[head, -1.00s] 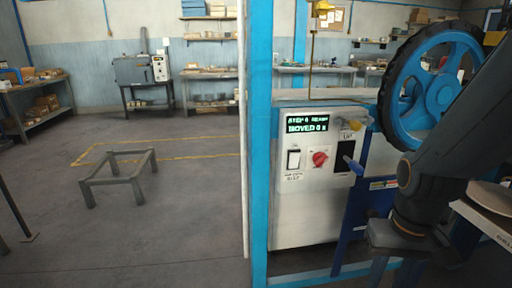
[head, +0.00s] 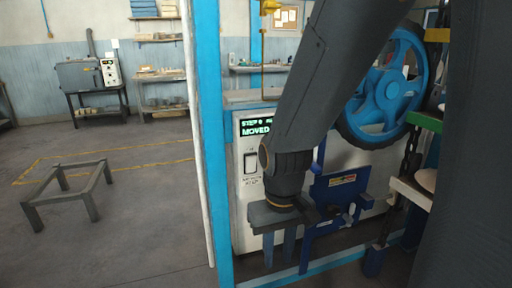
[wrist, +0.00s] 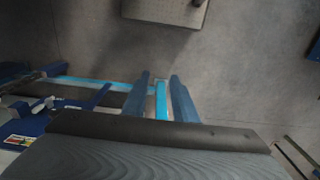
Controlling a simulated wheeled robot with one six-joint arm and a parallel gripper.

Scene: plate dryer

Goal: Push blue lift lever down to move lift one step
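My gripper (head: 278,262) points downward in front of the white control cabinet (head: 243,215). Its two blue fingers are apart with nothing between them. They also show apart in the wrist view (wrist: 160,80), above the floor and a light blue frame bar. The blue lift lever is not visible now; my arm covers the part of the panel around it. The green-lit display (head: 257,127) shows "STEP" and "MOVED", its right side hidden by my arm.
A light blue post (head: 211,150) stands left of the cabinet. A blue spoked wheel (head: 388,95) and a dark blue bracket (head: 340,190) are right of my arm. A low grey frame (head: 67,190) stands on open floor at left.

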